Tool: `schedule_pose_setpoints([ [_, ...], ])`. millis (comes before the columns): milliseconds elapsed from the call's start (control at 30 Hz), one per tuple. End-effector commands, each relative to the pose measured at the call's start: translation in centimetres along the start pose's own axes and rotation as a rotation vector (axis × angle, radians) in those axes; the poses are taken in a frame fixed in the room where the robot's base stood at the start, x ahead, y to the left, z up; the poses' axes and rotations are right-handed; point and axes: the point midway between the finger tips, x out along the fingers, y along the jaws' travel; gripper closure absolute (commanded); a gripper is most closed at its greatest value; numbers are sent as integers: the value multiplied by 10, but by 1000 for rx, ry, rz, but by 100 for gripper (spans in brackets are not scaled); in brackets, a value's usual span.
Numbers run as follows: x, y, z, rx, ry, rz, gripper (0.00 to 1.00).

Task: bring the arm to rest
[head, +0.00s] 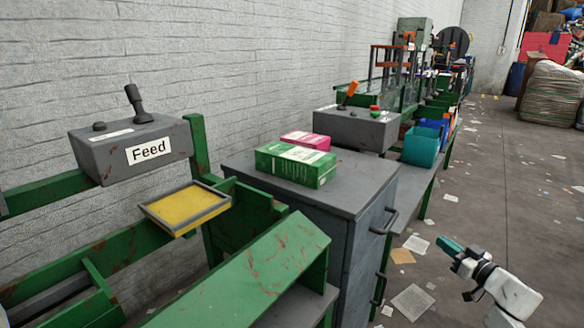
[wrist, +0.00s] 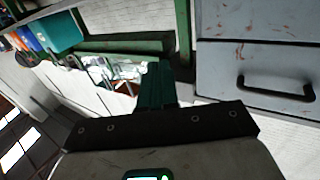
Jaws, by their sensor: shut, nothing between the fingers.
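My arm reaches in from the lower right of the head view, over the aisle floor and to the right of the grey cabinet. My gripper (head: 449,246) has teal fingers and is shut, with nothing held. In the wrist view the shut fingers (wrist: 154,86) point towards the green frame of the belt line. The gripper appears apart from the cabinet and from everything else around it.
A grey cabinet (head: 345,215) with drawer handles bears a green box (head: 295,165) and a pink box (head: 307,140). A "Feed" control box (head: 130,148) and a yellow tray (head: 186,207) are left. The aisle floor (head: 500,190) is mostly clear, with scattered paper.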

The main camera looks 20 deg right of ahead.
Motion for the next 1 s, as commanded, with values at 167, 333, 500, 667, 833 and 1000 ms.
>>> schedule_pose_setpoints([
  [167, 13, -13, 7, -10, 6, 44, 100],
  [333, 35, -47, 28, -21, -8, 200, 100],
  [500, 32, -87, 58, 6, -93, 372, 100],
  [667, 5, -130, 94, 54, -241, 494, 100],
  [833, -45, -183, 132, 110, -457, 557, 100],
  [1000, -114, -241, 162, 152, -714, 544, 100],
])
